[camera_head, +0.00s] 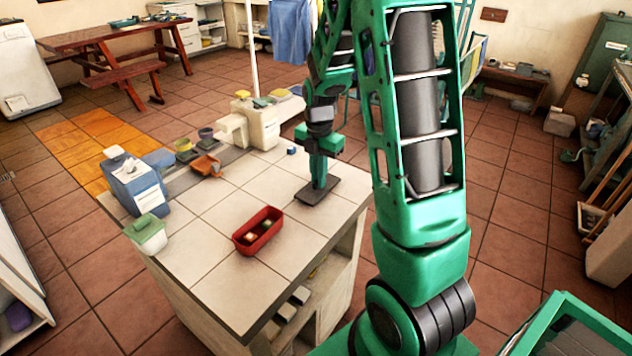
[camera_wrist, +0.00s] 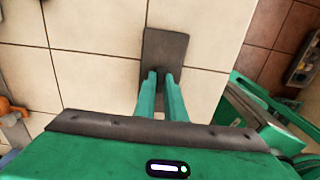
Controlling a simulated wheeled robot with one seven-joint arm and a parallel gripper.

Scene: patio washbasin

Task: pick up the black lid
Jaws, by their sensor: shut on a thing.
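The black lid (camera_head: 309,194) is a flat dark rectangle at the right edge of the tiled counter top (camera_head: 240,190). In the wrist view the lid (camera_wrist: 164,50) shows beyond my fingers, with its near part hidden by them. My gripper (camera_head: 318,184) points down at the middle of the lid. In the wrist view the two green fingertips of my gripper (camera_wrist: 161,77) are close together on the lid, shut on it. The lid looks level and at or very near the counter surface; I cannot tell whether there is a gap under it.
A red tray (camera_head: 258,231) with small items stands left of the lid. A blue box (camera_head: 136,184) and a green-lidded white container (camera_head: 147,234) stand at the counter's left edge. An orange scoop (camera_head: 206,166) and several small pots are at the back. The counter's middle is clear.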

